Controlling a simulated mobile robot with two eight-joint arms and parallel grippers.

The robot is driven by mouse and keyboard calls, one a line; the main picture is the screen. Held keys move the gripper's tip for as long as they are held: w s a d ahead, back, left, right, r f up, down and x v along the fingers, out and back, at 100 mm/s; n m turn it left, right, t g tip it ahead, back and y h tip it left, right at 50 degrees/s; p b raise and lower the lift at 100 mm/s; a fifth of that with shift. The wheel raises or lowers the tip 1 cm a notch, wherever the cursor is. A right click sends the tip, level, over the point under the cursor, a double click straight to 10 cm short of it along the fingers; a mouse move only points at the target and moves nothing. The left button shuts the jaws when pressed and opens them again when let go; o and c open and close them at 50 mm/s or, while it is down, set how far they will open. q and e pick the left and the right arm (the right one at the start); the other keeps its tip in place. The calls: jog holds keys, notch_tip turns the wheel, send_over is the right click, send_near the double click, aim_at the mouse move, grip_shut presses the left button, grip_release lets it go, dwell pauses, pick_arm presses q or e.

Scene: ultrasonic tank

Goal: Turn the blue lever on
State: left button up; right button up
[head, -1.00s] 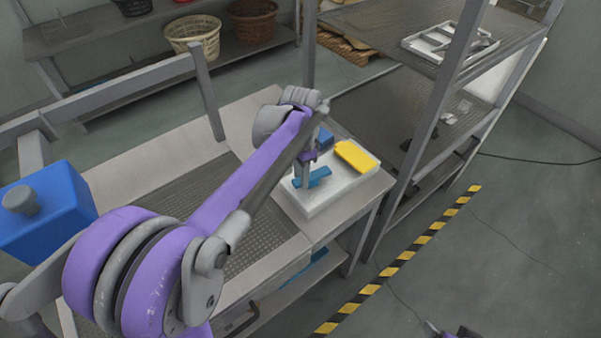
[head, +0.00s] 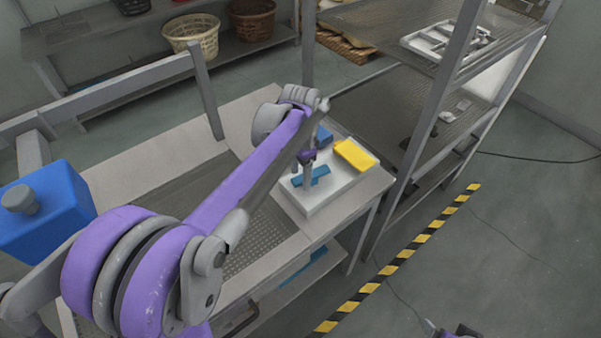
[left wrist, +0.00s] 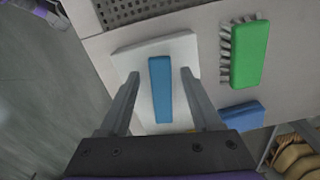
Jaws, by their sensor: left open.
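The blue lever is a flat blue bar (left wrist: 160,90) on a white plate (left wrist: 130,64). In the head view the bar (head: 322,173) lies on the white box (head: 318,200) at the right end of the bench, partly hidden by my gripper. My left gripper (head: 308,183) points down at it. In the left wrist view my left gripper (left wrist: 160,74) is open, with one finger on each side of the bar and gaps between. Whether the fingertips are level with the bar is hard to tell. Part of my right arm shows at the bottom edge of the head view.
A yellow block (head: 355,155) and a blue block (head: 323,137) are close beside the gripper. A green brush (left wrist: 250,55) lies near the plate in the wrist view. A metal shelf rack (head: 435,130) stands right of the bench. A blue box (head: 50,210) is at left.

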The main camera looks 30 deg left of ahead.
aim_at(300, 179)
pick_arm(q)
notch_tip(300, 179, up, 11)
jog(key=shift+p, duration=0.4)
jog(key=shift+f, duration=0.1)
jog(key=s+d+f+n+t, duration=0.2)
jog(key=s+f, duration=0.4)
jog(key=s, duration=0.3)
jog(key=s+d+f+n+t, duration=0.3)
jog(key=s+d+f+n, duration=0.1)
jog(key=s+d+f, duration=0.2)
jog(key=s+f, duration=0.1)
jog(key=s, duration=0.1)
jog(key=shift+s+d+f+p, duration=0.15)
jog(key=shift+s+f+p, duration=0.05)
jog(key=shift+s+p, duration=0.2)
